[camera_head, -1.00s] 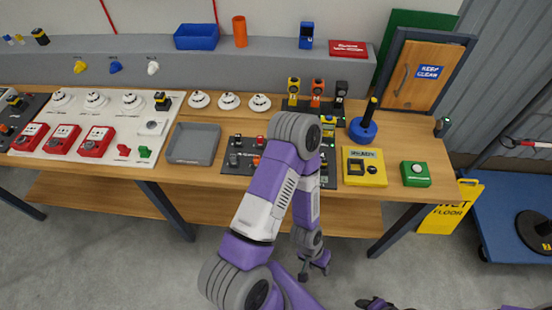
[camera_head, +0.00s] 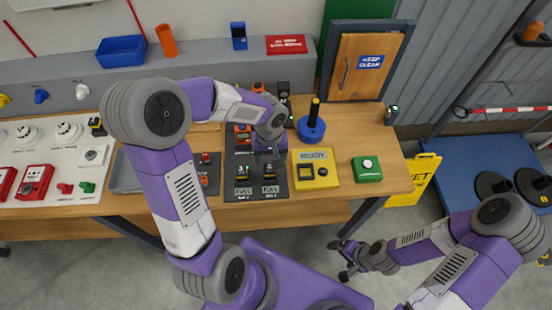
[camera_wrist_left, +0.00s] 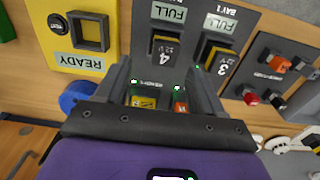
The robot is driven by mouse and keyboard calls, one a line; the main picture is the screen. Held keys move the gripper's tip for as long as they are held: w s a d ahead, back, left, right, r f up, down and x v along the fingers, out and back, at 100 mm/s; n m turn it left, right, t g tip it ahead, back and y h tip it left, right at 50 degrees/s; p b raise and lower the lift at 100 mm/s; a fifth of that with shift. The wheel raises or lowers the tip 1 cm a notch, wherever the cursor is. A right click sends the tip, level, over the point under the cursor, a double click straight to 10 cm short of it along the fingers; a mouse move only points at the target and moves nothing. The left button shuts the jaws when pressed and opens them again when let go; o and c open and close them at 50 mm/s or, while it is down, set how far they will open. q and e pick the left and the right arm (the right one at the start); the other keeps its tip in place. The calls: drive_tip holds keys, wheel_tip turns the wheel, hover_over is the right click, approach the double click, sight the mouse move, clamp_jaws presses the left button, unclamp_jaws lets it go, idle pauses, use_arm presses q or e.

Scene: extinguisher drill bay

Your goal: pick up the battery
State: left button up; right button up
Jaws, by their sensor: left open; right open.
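Two batteries with yellow edges sit in the dark dock, each by a FULL label: one in the right bay (camera_head: 270,183), one in the left bay (camera_head: 243,182). The wrist view shows them as a battery marked 4 (camera_wrist_left: 164,46) and a battery marked 3 (camera_wrist_left: 218,62). My left gripper (camera_head: 268,153) is open over the back of the dock, holding nothing. In the left wrist view its fingers (camera_wrist_left: 160,76) stand apart, with the batteries beyond the tips. My right gripper (camera_head: 347,262) is open in front of the table, low over the floor.
A yellow READY box (camera_head: 313,181) with a square slot stands right of the dock. A green button box (camera_head: 367,169) and a blue round base with a black post (camera_head: 311,128) stand nearby. A grey tray (camera_head: 124,178) lies left, partly behind my left arm.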

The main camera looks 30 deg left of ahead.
sight(269, 168)
use_arm(q)
drive_tip(key=f, duration=0.3)
drive_tip(key=f+b, duration=0.1)
drive_tip(key=f, duration=0.3)
drive_tip(key=shift+s+a+f, duration=0.1)
drive_tip(key=shift+s+a, duration=0.1)
drive_tip(key=shift+s, duration=0.1)
clamp_jaws()
